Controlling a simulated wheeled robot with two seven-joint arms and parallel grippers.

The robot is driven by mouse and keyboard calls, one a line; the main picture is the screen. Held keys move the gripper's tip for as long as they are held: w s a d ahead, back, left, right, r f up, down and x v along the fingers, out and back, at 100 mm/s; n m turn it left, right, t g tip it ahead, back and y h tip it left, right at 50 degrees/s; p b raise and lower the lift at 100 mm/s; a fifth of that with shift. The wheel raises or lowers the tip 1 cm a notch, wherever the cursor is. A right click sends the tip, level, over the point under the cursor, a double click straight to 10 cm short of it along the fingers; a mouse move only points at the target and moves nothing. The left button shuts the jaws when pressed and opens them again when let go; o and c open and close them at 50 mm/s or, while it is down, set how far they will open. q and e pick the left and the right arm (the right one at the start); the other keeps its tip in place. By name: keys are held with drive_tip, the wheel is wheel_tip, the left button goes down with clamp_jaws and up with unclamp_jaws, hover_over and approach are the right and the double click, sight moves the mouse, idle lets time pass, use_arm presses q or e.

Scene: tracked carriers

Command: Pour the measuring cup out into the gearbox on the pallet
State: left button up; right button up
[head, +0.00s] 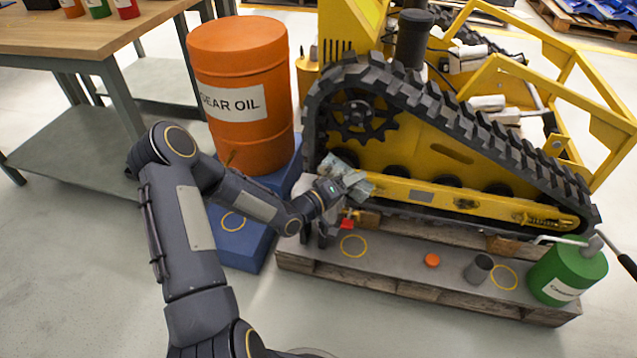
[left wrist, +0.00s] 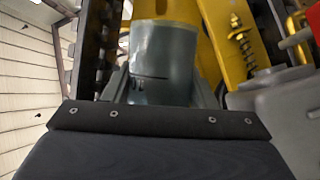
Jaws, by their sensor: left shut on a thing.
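My left gripper (head: 357,184) is shut on the measuring cup (head: 338,168), a grey, see-through vessel, beside the yellow track frame. The cup (left wrist: 164,60) fills the middle of the left wrist view between the fingers. It looks tilted, but I cannot tell how far, and I see no stream of liquid. A grey casting that looks like the gearbox (left wrist: 285,105) stands close at the right of the left wrist view, with a red part above it. In the head view it is mostly hidden by my arm, at the left end of the pallet (head: 390,270). My right gripper is not in view.
The tracked carrier (head: 450,165) rises behind the pallet. An orange cap (head: 432,260), a dark grey cup (head: 478,269) and a green can (head: 568,272) stand on the pallet's right part. A gear oil drum (head: 240,95) stands on a blue base (head: 240,245). A workbench (head: 110,35) is at left.

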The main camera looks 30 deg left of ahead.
use_arm(q)
drive_tip(key=shift+r+n, duration=0.3)
drive_tip(key=shift+n, duration=0.2)
idle(1.9)
drive_tip(key=shift+a+n+t+h+b, duration=0.1)
drive_tip(key=shift+n+t+h+b, duration=0.2)
drive_tip(key=shift+n+t+b, duration=0.5)
idle(4.8)
